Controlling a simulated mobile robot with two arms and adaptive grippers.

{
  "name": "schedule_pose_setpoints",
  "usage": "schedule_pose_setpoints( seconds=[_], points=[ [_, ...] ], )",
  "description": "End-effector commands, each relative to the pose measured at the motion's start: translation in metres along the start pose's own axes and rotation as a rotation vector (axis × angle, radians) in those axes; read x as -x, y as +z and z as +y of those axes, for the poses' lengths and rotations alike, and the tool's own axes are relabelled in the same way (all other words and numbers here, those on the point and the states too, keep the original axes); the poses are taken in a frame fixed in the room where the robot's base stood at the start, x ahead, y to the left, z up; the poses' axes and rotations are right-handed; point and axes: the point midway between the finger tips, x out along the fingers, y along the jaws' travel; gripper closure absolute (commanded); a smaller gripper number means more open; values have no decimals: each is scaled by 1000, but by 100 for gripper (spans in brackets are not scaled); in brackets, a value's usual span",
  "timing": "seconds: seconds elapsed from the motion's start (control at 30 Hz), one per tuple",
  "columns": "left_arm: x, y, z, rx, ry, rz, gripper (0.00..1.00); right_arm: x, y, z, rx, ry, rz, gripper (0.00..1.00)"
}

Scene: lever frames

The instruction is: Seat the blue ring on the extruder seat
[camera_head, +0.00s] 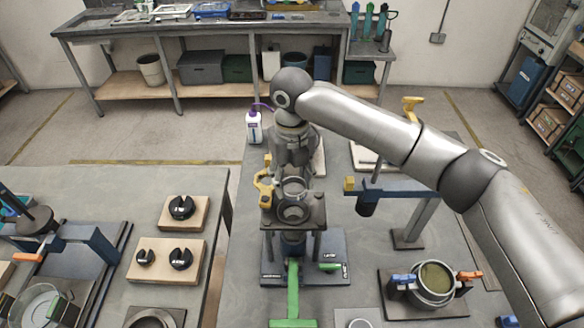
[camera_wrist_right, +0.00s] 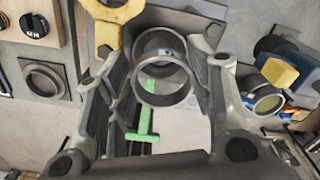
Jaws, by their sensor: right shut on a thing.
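My right gripper (camera_head: 293,176) points down over the extruder stand and is shut on a grey metal ring. The ring (camera_wrist_right: 165,82) shows between the two fingers in the wrist view, with a small blue mark by its rim. In the head view the ring (camera_head: 293,187) is just above the extruder seat (camera_head: 293,211), a round metal collar on a dark plate. The seat (camera_wrist_right: 158,42) shows partly behind the ring in the wrist view. I cannot tell whether ring and seat touch. My left gripper is not in view.
A yellow clamp (camera_head: 264,187) stands close left of the gripper. A green lever (camera_head: 292,290) sticks out in front of the stand. A blue-armed post (camera_head: 395,190) stands to the right, and a pot with coloured clips (camera_head: 434,282) at front right. A white bottle (camera_head: 254,127) stands behind.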

Motion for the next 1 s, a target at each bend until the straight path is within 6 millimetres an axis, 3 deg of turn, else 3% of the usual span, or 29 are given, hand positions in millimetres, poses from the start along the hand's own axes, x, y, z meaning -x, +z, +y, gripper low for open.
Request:
schedule_pose_setpoints(
  seconds=[0.33,0.43,0.57,0.8,1.0],
  points=[
    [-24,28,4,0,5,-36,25,-24,0,0,1,0,0,77],
    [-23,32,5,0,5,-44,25,-31,-1,0,0,0,2,77],
    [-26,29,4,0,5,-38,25,-44,-1,0,0,1,2,77],
    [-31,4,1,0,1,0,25,-60,0,0,0,0,1,77],
    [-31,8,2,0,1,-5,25,-62,0,0,0,0,1,77]
  ],
)
